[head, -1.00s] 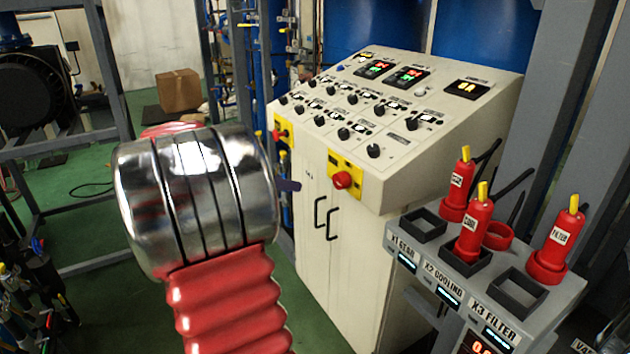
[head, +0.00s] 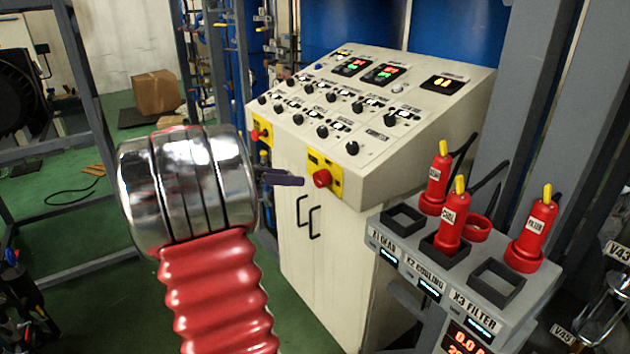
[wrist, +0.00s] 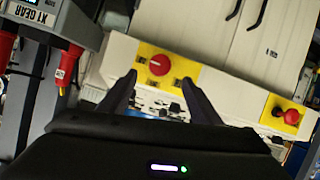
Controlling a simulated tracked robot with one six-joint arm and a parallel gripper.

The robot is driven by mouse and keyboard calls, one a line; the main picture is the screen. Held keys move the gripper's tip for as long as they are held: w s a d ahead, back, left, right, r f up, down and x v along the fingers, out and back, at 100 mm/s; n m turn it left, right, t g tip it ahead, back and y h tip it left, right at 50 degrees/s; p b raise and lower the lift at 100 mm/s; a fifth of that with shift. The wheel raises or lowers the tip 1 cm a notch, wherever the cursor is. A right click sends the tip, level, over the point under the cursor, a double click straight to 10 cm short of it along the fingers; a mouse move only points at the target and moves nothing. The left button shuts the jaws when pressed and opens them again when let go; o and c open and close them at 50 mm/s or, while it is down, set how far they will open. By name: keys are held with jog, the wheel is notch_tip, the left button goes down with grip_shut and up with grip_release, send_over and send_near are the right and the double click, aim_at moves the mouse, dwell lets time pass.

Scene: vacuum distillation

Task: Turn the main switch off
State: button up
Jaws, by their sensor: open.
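A red rotary knob (head: 322,178) on a yellow plate sits on the front of the cream control cabinet (head: 345,250). It also shows in the wrist view (wrist: 159,64), upside down, between and just beyond my fingertips. A second red knob (wrist: 291,117) on a yellow plate is at the right there, and at the cabinet's left end in the head view (head: 256,134). I cannot read which one is the main switch. My gripper (wrist: 157,79) is open and empty, its dark fingers either side of the nearer knob's line. In the head view one dark finger shows left of that knob, apart from it.
The sloped panel (head: 400,95) above carries several black knobs and lit displays. Two black door handles (head: 307,217) stick out below the nearer knob. A grey stand (head: 425,262) with red plugs (head: 451,225) stands close at right. Green floor lies left of the cabinet.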

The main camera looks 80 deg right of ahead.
aim_at(317, 180)
jog(key=x, duration=1)
jog(key=shift+s, duration=0.1)
jog(key=shift+c, duration=0.4)
jog(key=c, duration=1)
jog(key=shift+o, duration=0.2)
